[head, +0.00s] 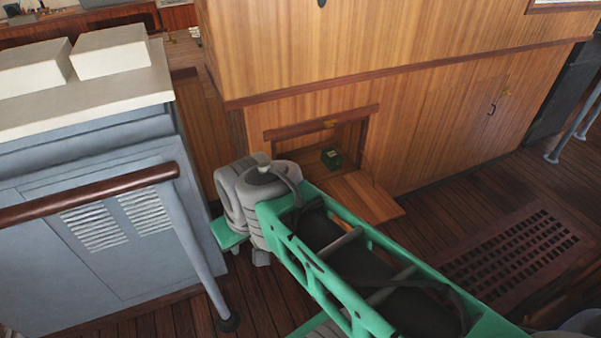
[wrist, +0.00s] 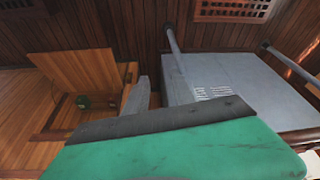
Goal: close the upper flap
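A wooden cabinet has a low opening (head: 350,140) in the head view, with a small dark green box (head: 331,158) inside. A dark reddish wooden strip (head: 290,130) runs along the top of the opening; I cannot tell whether it is the upper flap or trim. A lighter wooden flap (head: 368,197) lies folded outward below the opening. This flap (wrist: 80,75) also shows in the wrist view, beside the opening. My gripper, seen in the wrist view as a grey finger (wrist: 140,97) beyond a green body, is apart from the flap. Its other finger is not clear.
A grey-blue console (head: 90,225) with a brown handrail (head: 90,195) and post stands close to my arm on the left. A floor grating (head: 520,250) lies at the right. Open plank floor (head: 440,210) lies in front of the cabinet.

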